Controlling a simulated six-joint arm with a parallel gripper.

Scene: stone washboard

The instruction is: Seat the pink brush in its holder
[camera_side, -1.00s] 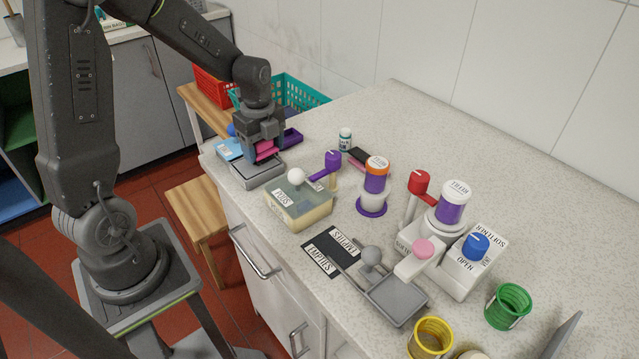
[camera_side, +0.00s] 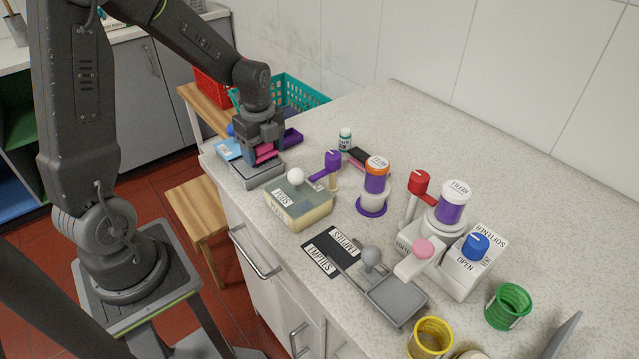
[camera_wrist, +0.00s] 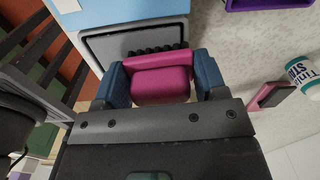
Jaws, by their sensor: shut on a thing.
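My gripper (camera_side: 264,148) is shut on the pink brush (camera_wrist: 161,80), low over the grey tray (camera_side: 258,174) at the counter's left end. In the wrist view the brush sits between two blue fingertips (camera_wrist: 160,70). Its black bristles (camera_wrist: 157,50) show at its far edge, over the tray (camera_wrist: 103,44). I cannot tell whether the bristles touch the tray. A pink piece with a dark top (camera_side: 358,156) lies beside a small white bottle; it also shows in the wrist view (camera_wrist: 271,96). I cannot tell for sure which thing is the brush's holder.
A purple tray (camera_side: 292,137) is just behind my gripper, and a light blue item (camera_side: 229,149) lies at its left. The small bottle (camera_side: 345,138), a box with a white ball (camera_side: 298,208) and a purple-knobbed lever (camera_side: 332,162) stand to the right. Counter behind is clear.

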